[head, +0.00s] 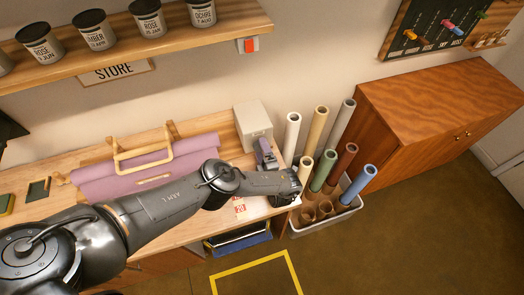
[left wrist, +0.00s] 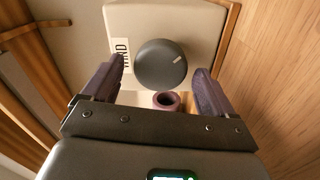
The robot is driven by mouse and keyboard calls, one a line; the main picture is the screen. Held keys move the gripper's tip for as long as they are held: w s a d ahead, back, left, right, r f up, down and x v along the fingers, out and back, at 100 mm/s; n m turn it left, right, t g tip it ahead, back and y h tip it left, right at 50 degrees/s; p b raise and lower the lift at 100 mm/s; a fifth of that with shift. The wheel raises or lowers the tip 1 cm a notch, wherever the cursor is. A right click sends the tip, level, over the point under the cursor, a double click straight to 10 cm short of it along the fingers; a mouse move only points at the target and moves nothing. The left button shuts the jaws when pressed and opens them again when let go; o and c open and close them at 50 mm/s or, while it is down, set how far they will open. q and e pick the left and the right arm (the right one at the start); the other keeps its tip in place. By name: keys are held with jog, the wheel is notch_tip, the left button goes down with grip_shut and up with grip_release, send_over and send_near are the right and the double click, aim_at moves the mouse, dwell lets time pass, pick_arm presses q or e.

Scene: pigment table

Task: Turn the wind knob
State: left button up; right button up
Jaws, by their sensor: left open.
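The wind knob (left wrist: 160,66) is a round dark grey dial with a pale mark towards its upper right. It sits on the face of a pale box (left wrist: 205,22), beside a white label (left wrist: 121,52) reading WIND. The box (head: 253,117) stands at the bench's right end in the head view, where the knob cannot be made out. My left gripper (head: 266,153) is at the box's front. In the left wrist view its fingers (left wrist: 159,72) are open, one on each side of the knob's lower part. Contact cannot be told. My right gripper is not in view.
A mauve roll (head: 145,170) with a wooden handle lies on the bench. A white bin (head: 325,222) of coloured tubes stands right of the bench. A shelf (head: 130,38) with jars and a red switch (head: 249,45) are above. A mauve ring (left wrist: 166,100) shows below the knob.

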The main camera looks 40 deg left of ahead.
pick_arm(q)
jog(key=p+v, duration=0.2)
jog(key=v, duration=0.8)
jog(key=shift+s+f, duration=0.1)
jog(key=shift+s+d+p, duration=0.15)
jog(key=shift+d+p, duration=0.15)
